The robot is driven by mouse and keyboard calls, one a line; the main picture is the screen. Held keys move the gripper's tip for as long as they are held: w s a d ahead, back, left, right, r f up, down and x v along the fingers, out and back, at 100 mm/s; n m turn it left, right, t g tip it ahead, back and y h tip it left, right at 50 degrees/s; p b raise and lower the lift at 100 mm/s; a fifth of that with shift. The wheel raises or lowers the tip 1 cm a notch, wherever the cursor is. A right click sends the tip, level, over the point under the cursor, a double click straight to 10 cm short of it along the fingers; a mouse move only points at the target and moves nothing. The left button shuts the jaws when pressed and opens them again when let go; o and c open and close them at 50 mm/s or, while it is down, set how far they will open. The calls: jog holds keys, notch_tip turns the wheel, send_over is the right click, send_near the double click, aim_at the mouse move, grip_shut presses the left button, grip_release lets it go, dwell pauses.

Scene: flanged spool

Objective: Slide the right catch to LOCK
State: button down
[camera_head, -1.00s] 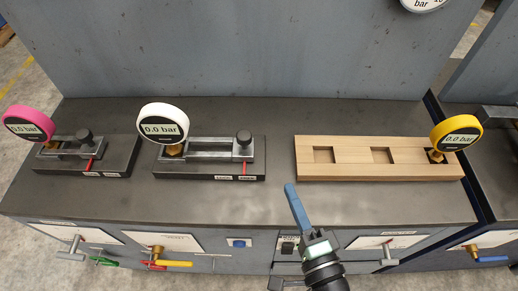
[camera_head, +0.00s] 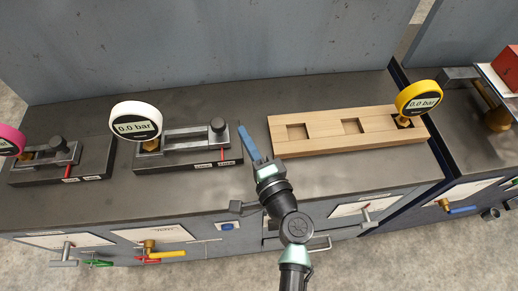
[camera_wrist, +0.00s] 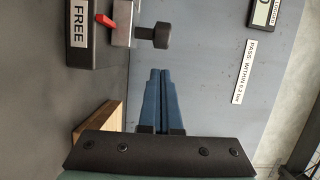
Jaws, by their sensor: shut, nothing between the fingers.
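The right catch is a grey metal slide with a black knob (camera_head: 218,125), on a dark base under the white gauge. The knob is at the slide's right end. Its red pointer stands by the right-hand label in the head view. In the wrist view, the red pointer (camera_wrist: 105,20) is beside the FREE label (camera_wrist: 80,22), and the knob (camera_wrist: 153,36) lies just beyond my fingertips. My gripper (camera_head: 242,129) has blue fingers, shut and empty, just right of the catch and apart from the knob. The fingers also show in the wrist view (camera_wrist: 160,74).
A similar catch (camera_head: 58,146) stands at the left by the pink gauge. A wooden block (camera_head: 340,140) with square recesses holds the yellow gauge (camera_head: 418,97) at the right. A grey panel (camera_head: 200,45) rises behind. Valve handles (camera_head: 165,254) line the bench front.

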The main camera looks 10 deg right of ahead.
jog(key=shift+w+a+f, duration=0.1)
jog(key=shift+w+a, duration=0.2)
jog(key=shift+a, duration=0.35)
jog(key=shift+w+a, duration=0.25)
jog(key=shift+a, duration=0.4)
jog(key=a+b, duration=0.1)
jog(key=a, duration=0.4)
jog(key=shift+a, duration=0.35)
